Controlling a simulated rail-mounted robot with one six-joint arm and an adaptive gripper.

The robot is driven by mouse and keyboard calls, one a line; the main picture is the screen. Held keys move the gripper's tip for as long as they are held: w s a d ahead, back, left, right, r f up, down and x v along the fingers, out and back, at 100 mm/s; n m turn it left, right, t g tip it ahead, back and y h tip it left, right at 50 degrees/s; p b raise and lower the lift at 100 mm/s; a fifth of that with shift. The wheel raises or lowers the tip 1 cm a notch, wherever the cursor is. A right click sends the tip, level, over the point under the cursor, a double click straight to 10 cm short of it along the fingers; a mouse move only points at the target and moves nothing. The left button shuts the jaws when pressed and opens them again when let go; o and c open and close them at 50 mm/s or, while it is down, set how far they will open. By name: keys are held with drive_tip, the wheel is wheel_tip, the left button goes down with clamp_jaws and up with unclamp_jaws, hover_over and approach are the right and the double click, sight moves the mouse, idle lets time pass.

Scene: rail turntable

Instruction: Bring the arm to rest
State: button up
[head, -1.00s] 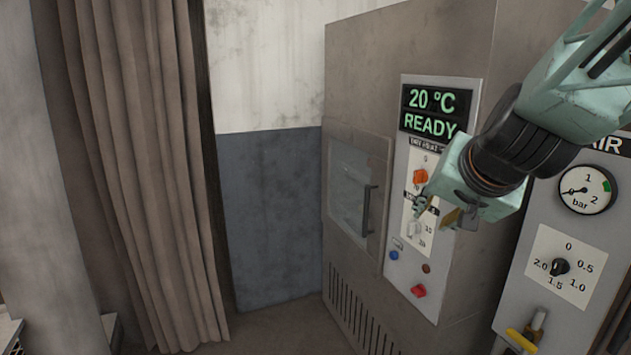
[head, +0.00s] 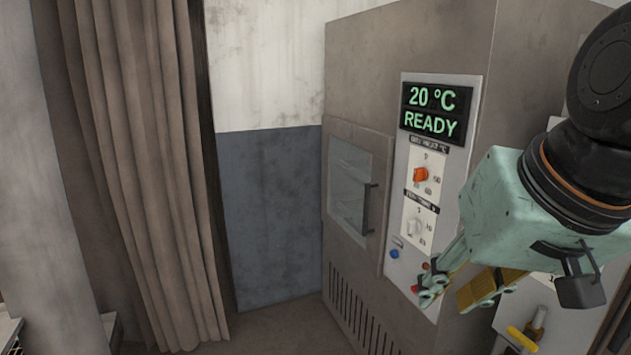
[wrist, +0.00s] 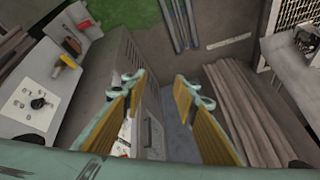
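My gripper (head: 462,291) is in the lower right of the head view, in front of the oven's control panel (head: 396,270) and hiding its lower right part. In the wrist view my gripper (wrist: 159,85) has its two yellow-padded fingers well apart, with nothing between them. The oven (head: 405,50) has a shut door with a window (head: 350,185) and a dark handle. Its display (head: 432,110) reads 20 °C and READY.
An orange knob (head: 420,175) and a white knob (head: 415,228) are on the panel. A yellow-handled valve (head: 522,340) is at the lower right. A brown curtain (head: 150,170) hangs at the left. The floor shows between curtain and oven.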

drive_tip(key=s+d+f+n+g+h, duration=0.1)
drive_tip(key=s+d, duration=0.1)
drive_tip(key=s, duration=1)
drive_tip(key=shift+s+f+g, duration=0.25)
drive_tip(key=shift+f+g, duration=0.1)
drive_tip(key=shift+g, duration=0.05)
drive_tip(key=shift+d, duration=0.2)
drive_tip(key=shift+d, duration=0.15)
drive_tip(key=shift+s, duration=0.1)
